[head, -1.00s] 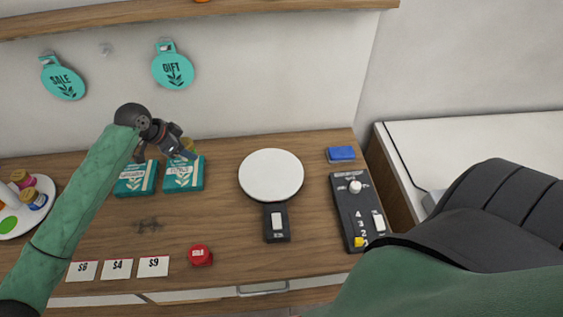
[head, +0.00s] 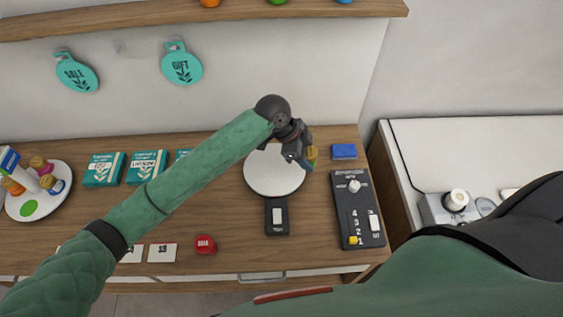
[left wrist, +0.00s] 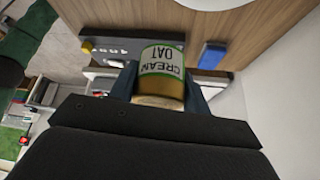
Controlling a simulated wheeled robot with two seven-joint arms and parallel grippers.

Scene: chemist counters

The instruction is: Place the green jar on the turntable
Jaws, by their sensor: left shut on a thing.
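The jar (head: 312,155) shows a yellowish body, a green-edged label and a tan lid. The left wrist view shows the jar (left wrist: 160,72) upside down in the picture, its label reading "CREAM OAT". My left gripper (head: 303,150) is shut on it. In the head view they overlap the right rear edge of a white round disc with a black switch box, which I take as the turntable (head: 270,180). The jar appears held above the counter; its exact height is unclear. My right gripper is out of view.
A black control panel (head: 352,212) and a blue block (head: 344,151) lie right of the disc. A red button (head: 205,244) is in front. Teal boxes (head: 147,166) and a white round tray (head: 58,205) with several jars and a green spot stand left. A shelf (head: 130,17) runs above.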

